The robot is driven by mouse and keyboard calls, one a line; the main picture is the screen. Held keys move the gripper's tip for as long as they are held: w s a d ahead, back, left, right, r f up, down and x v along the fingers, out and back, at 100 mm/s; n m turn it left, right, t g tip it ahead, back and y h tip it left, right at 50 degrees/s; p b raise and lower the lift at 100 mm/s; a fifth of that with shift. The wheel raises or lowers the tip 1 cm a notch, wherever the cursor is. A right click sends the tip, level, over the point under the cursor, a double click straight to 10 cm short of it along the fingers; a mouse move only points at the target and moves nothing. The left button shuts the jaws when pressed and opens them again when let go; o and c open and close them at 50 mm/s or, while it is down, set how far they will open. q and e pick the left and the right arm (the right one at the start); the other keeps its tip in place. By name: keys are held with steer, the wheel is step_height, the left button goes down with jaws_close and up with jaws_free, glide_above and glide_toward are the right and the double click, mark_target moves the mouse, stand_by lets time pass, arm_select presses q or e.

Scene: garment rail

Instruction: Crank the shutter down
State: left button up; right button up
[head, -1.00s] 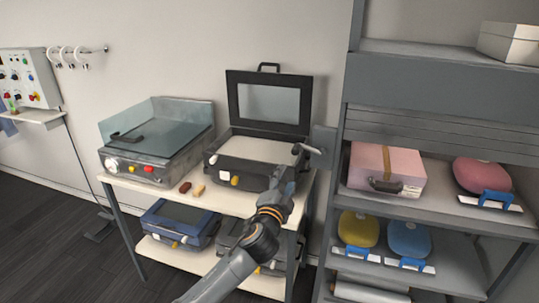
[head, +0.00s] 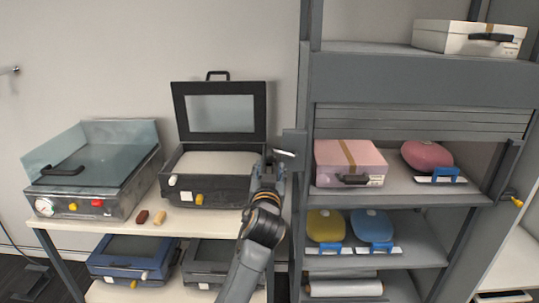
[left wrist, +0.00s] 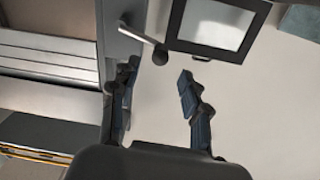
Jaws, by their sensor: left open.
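The grey slatted shutter (head: 420,120) is partly down at the top of the shelf unit's middle bay, above a pink case and a red pod. Its slats also show in the left wrist view (left wrist: 45,65). The crank (head: 286,153) sits on a grey plate on the unit's left post. In the left wrist view the crank's light arm ends in a dark round knob (left wrist: 159,56). My left gripper (head: 268,168) is open just left of the crank. In the left wrist view its fingertips (left wrist: 158,72) are apart, with the knob just beyond the gap. My right gripper is not in view.
A bench (head: 200,222) to the left holds a black case (head: 215,185) with its lid up and a glass-lidded device (head: 95,170). The pink case (head: 349,164) and red pod (head: 427,155) stand under the shutter. A yellow-tipped lever (head: 517,201) is on the right post.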

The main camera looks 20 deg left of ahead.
mark_target(271, 159)
arm_select(q)
steer(key=p+x, duration=0.1)
steer(key=x, duration=0.4)
steer(key=shift+w+r, duration=0.1)
steer(key=shift+w, duration=0.15)
steer(key=shift+x, duration=0.75)
steer(key=shift+a, duration=0.1)
steer(key=shift+c, duration=1)
jaws_close()
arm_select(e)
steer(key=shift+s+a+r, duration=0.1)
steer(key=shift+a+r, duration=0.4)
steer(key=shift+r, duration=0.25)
